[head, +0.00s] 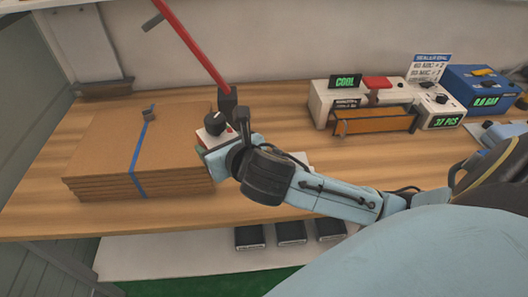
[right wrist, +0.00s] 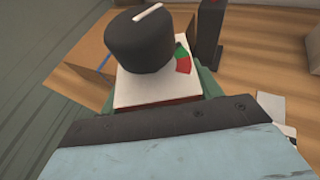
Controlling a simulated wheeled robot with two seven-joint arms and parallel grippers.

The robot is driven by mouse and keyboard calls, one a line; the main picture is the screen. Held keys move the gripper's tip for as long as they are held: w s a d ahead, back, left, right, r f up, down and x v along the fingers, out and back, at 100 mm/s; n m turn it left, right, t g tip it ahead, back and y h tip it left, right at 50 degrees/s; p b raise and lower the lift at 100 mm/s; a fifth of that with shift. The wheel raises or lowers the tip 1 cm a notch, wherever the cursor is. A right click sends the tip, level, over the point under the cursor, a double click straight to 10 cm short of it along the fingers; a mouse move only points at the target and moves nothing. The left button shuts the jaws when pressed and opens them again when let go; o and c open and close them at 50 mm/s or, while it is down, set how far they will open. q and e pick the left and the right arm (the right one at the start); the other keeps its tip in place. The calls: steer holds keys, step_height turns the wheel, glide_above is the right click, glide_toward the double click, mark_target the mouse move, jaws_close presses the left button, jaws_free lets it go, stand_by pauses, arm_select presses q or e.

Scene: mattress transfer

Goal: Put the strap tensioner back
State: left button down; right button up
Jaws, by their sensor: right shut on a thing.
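My right gripper (head: 220,152) is shut on a white boxy device, which I take to be the strap tensioner (head: 212,133). The device has a black knob and a red and green dial mark, seen close up in the right wrist view (right wrist: 145,88). It is at the right end of a cardboard stack (head: 100,140). I cannot tell whether it touches the stack or table. A red bar (head: 195,45) slants up from a black block (head: 228,100) just behind it; I cannot tell whether they are joined to the device. My left gripper is not in view.
A blue strap (head: 140,150) with a grey buckle (head: 149,113) crosses the stack on the wooden table (head: 270,112). A white sealer machine (head: 322,100) and a blue box (head: 480,85) stand at the back right. Several black items (head: 291,233) lie below the front edge.

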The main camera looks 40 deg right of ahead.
steer(key=w+d+f+m+g+h+p, duration=0.1)
steer(key=w+d+f+m+g+h, duration=0.1)
steer(key=w+d+f+m+h, duration=0.35)
steer(key=shift+h, duration=0.35)
steer(key=d+f+b, duration=0.1)
steer(key=f, duration=0.2)
steer(key=s+d+f+b, duration=0.1)
steer(key=f, duration=0.3)
steer(key=s+d+f+b, duration=0.1)
steer(key=f, duration=0.2)
steer(key=shift+f, duration=0.35)
steer(key=shift+f, duration=0.15)
steer(key=o, duration=1.6)
steer(key=shift+f, duration=0.1)
steer(key=shift+c, duration=0.2)
